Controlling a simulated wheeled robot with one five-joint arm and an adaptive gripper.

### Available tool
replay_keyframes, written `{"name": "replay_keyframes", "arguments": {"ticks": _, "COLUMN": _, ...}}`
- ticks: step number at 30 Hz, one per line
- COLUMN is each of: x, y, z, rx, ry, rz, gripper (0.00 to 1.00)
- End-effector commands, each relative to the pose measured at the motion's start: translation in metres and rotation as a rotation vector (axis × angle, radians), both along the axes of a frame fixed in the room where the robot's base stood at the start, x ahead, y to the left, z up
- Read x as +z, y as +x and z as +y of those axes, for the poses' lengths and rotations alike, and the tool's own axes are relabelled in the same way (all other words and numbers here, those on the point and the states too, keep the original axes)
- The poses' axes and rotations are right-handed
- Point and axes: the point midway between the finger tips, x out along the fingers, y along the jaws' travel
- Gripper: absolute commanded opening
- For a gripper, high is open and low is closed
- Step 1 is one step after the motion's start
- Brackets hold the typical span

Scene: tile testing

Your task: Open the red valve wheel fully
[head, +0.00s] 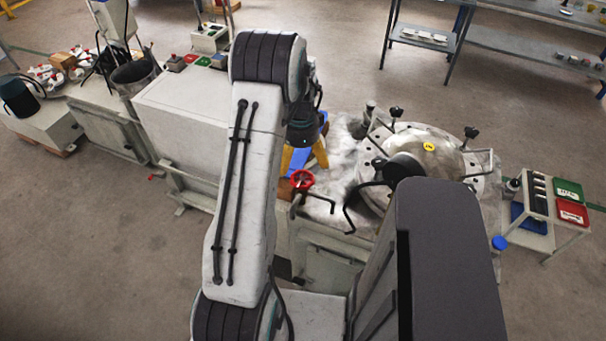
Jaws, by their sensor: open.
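My gripper (304,163) points down just above and behind the wheel in the picture. Its yellow fingers are spread apart, and I see nothing held between them. The gripper looks apart from the wheel, but I cannot tell the exact gap. My arm hides part of the gripper and the area left of the wheel.
A round metal vessel (436,157) with clamp knobs stands right of the wheel. A black bent handle (350,212) is close by. A large pale box (182,118) stands left. A side table with red and green bins (571,211) is at the right. Open floor lies behind.

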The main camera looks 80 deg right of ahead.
Motion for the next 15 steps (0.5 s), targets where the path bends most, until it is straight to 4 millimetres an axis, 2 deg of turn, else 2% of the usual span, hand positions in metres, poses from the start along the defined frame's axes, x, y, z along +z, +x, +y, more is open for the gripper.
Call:
{"name": "replay_keyframes", "arguments": {"ticks": 4, "x": -0.016, "y": -0.006, "z": 0.000, "rx": -0.022, "ry": 0.006, "rz": 0.000, "gripper": 0.96}}
{"name": "replay_keyframes", "arguments": {"ticks": 15, "x": -0.059, "y": -0.005, "z": 0.000, "rx": -0.019, "ry": 0.004, "rz": 0.000, "gripper": 0.96}}
